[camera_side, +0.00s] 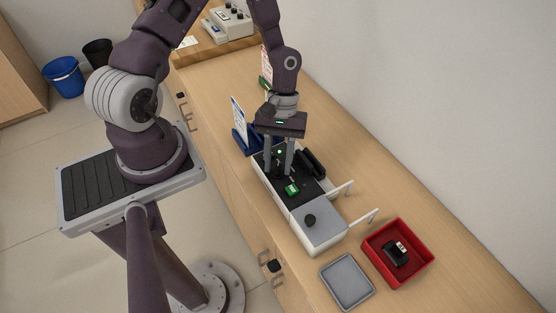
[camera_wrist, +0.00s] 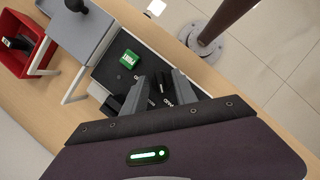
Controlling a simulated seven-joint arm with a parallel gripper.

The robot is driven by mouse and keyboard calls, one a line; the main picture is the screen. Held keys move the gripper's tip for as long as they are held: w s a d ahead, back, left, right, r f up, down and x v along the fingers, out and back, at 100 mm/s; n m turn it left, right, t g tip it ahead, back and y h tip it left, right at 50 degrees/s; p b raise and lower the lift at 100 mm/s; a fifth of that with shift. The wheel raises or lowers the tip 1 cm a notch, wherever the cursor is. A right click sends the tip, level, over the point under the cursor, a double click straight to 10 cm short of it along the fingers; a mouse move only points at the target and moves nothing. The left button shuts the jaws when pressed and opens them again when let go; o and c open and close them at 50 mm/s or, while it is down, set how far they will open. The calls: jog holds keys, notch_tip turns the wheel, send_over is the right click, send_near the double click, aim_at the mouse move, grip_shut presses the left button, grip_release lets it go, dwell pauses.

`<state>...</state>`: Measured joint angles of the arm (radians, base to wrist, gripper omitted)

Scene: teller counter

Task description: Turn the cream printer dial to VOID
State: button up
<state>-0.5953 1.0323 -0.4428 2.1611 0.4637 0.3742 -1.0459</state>
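The pale printer (camera_side: 270,182) has a black top panel, with a green block-shaped button (camera_side: 292,189) that also shows in the wrist view (camera_wrist: 129,58). My gripper (camera_side: 279,172) points down over the black panel, its two fingers apart. In the wrist view, my gripper (camera_wrist: 160,75) has dark panel parts and small white lettering between its fingers. The lettering is too small to read surely. The dial is not clearly seen; the fingers hide much of this area, and I cannot tell whether they touch it.
A grey plate with a black knob (camera_side: 310,220) adjoins the panel, with white bracket arms (camera_side: 362,220) beside it. A red tray (camera_side: 420,268) holds a dark item. A grey tray (camera_side: 347,282) is empty. A blue holder (camera_side: 240,143) stands behind. Counter at right is clear.

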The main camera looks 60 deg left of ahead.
grip_shut()
jog(key=shift+m, duration=0.3)
jog(key=m+y, duration=0.1)
jog(key=m, duration=0.1)
jog(key=shift+w+m+g, duration=0.1)
jog(key=shift+m+g, duration=0.2)
jog(key=shift+m, duration=0.1)
jog(key=m+y, duration=0.1)
jog(key=m, duration=0.3)
jog(key=shift+d+r+m+g+y, duration=0.1)
jog(key=shift+d+m+g+y, duration=0.05)
jog(key=shift+m+g+y, duration=0.2)
jog(key=m+y, duration=0.1)
jog(key=m, duration=0.2)
jog(key=m+y, duration=0.1)
jog(key=m, duration=0.2)
jog(key=shift+d+y, duration=0.2)
jog(key=shift+y, duration=0.05)
jog(key=m+y, duration=0.1)
jog(key=m, duration=0.1)
jog(key=m+t, duration=0.1)
jog(key=m, duration=0.2)
jog(key=shift+d+m+t+y, duration=0.1)
jog(key=shift+m+t+y, duration=0.15)
jog(key=shift+m+y, duration=0.15)
grip_release()
